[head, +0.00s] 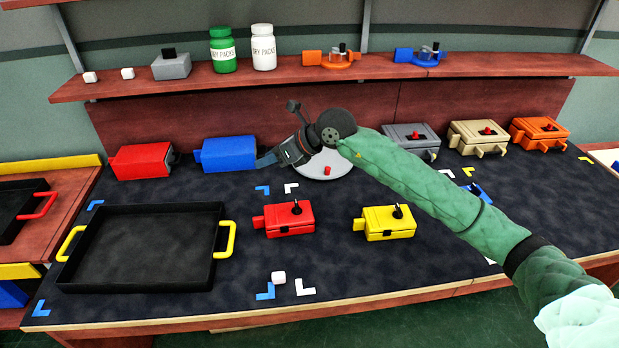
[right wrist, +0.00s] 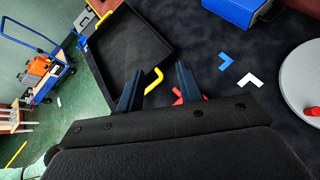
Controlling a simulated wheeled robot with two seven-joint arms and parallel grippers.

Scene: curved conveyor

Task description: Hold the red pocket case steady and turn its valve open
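The red pocket case (head: 285,226) sits on the dark mat in the middle of the table, with a tab on its left side. A black valve knob (head: 296,208) stands on its top; I cannot tell its setting. My right gripper (head: 266,160) is above the mat behind the case, clear of it, its fingers pointing left. In the right wrist view its fingers (right wrist: 157,76) are apart with nothing held. A small red part (right wrist: 178,97), likely of the case, shows there, mostly hidden by the right finger. My left gripper is not in view.
A black tray (head: 140,208) with yellow handles lies left of the case. A yellow case (head: 388,226) is to its right. A white disc (head: 318,172) is behind it, partly under my right arm. Red (head: 140,162) and blue (head: 230,154) boxes stand at the back.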

